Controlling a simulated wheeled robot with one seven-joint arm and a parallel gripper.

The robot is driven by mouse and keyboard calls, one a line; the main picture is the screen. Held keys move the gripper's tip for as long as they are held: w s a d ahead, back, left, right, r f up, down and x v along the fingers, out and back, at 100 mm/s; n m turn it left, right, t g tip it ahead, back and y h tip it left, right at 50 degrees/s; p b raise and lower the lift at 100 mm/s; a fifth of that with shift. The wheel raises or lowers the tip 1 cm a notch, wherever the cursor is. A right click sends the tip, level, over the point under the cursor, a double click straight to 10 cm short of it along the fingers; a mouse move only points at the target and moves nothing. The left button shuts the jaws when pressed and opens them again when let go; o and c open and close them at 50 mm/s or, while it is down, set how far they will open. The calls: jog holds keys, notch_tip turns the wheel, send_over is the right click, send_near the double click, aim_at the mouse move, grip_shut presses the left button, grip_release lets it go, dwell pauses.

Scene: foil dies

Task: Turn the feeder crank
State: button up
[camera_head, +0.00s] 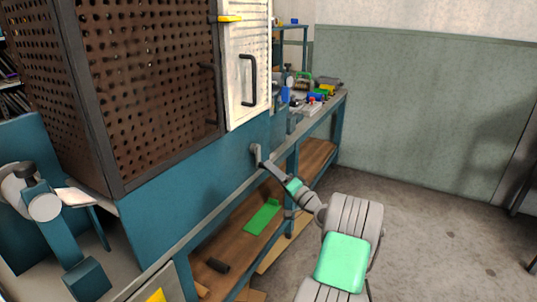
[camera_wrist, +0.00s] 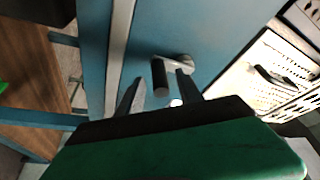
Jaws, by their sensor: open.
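The feeder crank (camera_head: 255,150) is a small grey lever on the blue side of the large machine with the rusty mesh front. In the wrist view, the crank has a grey arm (camera_wrist: 180,60) and a dark cylindrical handle (camera_wrist: 160,78) that points toward the camera. My gripper (camera_head: 268,166) is right at the crank. In the wrist view its two fingers are spread, one on each side of the handle. The handle appears between them, and I cannot tell whether either finger touches it. The crank's pivot is partly behind the right finger.
A white panel (camera_head: 235,75) with a dark handle (camera_head: 248,80) is above the crank. The bench (camera_head: 318,122) behind holds several small items. A green piece (camera_head: 263,216) lies on the wooden lower shelf (camera_head: 228,250). The concrete floor (camera_head: 430,245) at right is clear.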

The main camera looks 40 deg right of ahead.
jog(key=shift+b+x, duration=0.45)
jog(key=shift+x, duration=0.3)
jog(key=shift+w+r, duration=0.1)
jog(key=shift+w, duration=0.4)
jog(key=shift+c, duration=0.5)
grip_shut()
